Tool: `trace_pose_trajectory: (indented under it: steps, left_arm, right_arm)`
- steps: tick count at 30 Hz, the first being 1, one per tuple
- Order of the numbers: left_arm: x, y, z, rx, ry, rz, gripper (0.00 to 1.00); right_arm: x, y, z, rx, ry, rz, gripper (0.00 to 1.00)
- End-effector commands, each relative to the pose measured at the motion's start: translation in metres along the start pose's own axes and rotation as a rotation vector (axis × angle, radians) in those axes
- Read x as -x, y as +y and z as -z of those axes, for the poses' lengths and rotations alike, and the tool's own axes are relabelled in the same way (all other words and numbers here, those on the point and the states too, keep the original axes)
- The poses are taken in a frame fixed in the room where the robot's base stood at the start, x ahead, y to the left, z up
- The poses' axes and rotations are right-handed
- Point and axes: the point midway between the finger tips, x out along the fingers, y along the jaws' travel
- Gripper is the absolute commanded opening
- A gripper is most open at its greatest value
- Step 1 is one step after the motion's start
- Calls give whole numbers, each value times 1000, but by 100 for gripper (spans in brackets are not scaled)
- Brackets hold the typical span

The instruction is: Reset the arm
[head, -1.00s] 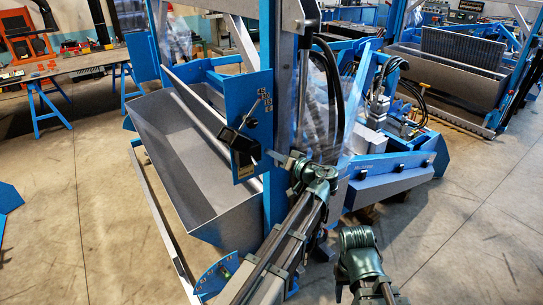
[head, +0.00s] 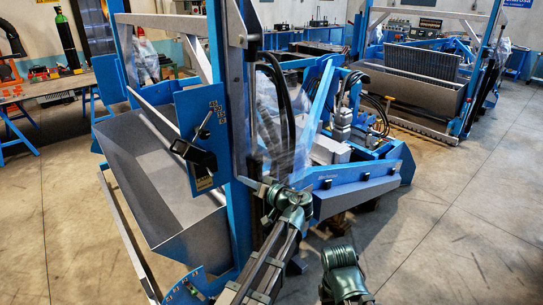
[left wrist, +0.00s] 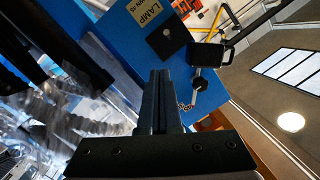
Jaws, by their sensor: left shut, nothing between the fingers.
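My left gripper (head: 262,187) is at the middle of the head view, to the right of a blue side panel and in front of a blue upright post. It points left and looks apart from the panel. In the left wrist view its fingers (left wrist: 160,100) are together with nothing between them. The blue panel (head: 216,108) carries a dark box with a handle (head: 194,153). In the left wrist view the lettered blue panel (left wrist: 122,35) lies beyond the fingertips. My right arm shows at the bottom of the head view; its gripper does not show.
A grey hopper (head: 150,165) stands left of the post (head: 236,215). Blue machinery with black hoses (head: 345,125) stands close on the right. Another machine (head: 415,90) is further back. Open concrete floor (head: 455,225) lies at right.

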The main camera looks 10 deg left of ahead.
Motion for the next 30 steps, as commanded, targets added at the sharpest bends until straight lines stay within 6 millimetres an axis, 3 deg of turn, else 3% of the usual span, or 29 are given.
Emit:
trace_pose_trajectory:
  steps: [4, 8, 12, 18, 24, 30]
  left_arm:
    - [9, 1, -20, -29, -64, -34, 0]
    - [38, 6, -75, -126, -246, -152, 0]
    - [94, 16, -147, -292, -480, -377, 0]
    - [190, 22, -223, -528, -715, -760, 0]
    - [259, 16, -257, -675, -810, -1049, 0]
    - [281, 13, -264, -719, -830, -1148, 0]
  right_arm:
    - [0, 0, 0, 0, 0, 0, 50]
    - [0, 0, 0, 0, 0, 0, 50]
    - [0, 0, 0, 0, 0, 0, 50]
    - [0, 0, 0, 0, 0, 0, 50]
    - [0, 0, 0, 0, 0, 0, 50]
    - [0, 0, 0, 0, 0, 0, 50]
